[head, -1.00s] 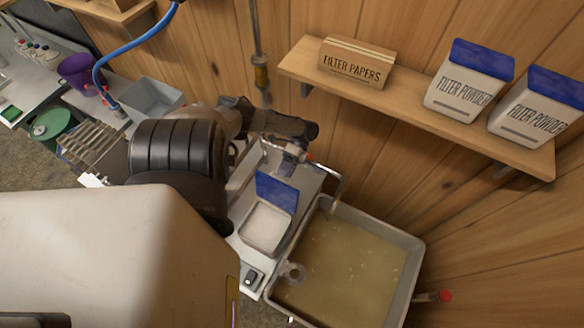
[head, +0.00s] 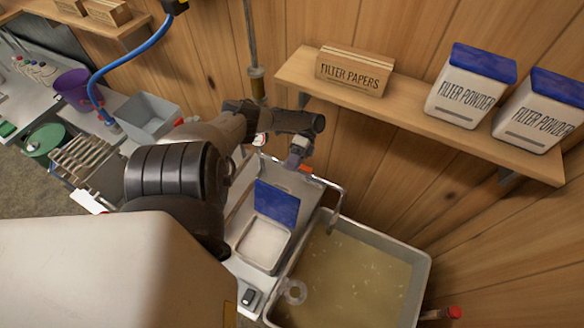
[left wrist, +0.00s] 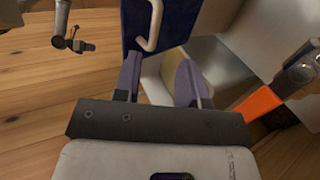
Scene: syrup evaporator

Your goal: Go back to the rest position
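My left gripper (head: 297,158) points down above an open tub (head: 240,247) of white powder, just behind its raised blue lid (head: 277,202). In the left wrist view the two purple-grey fingers of the gripper (left wrist: 160,82) stand apart with nothing held between them. A blue panel with a pale hook-like handle (left wrist: 152,27) shows beyond the fingers there, and a light container lies past them. My left arm hides part of the bench in the head view. My right gripper is not in view.
A pan of yellowish liquid (head: 350,270) with a bent pipe over its rim stands right of the tub. A wall shelf (head: 420,125) holds a filter papers box (head: 352,72) and two filter powder tubs (head: 468,85). A blue hose (head: 120,60) and grey bin (head: 150,115) are at left.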

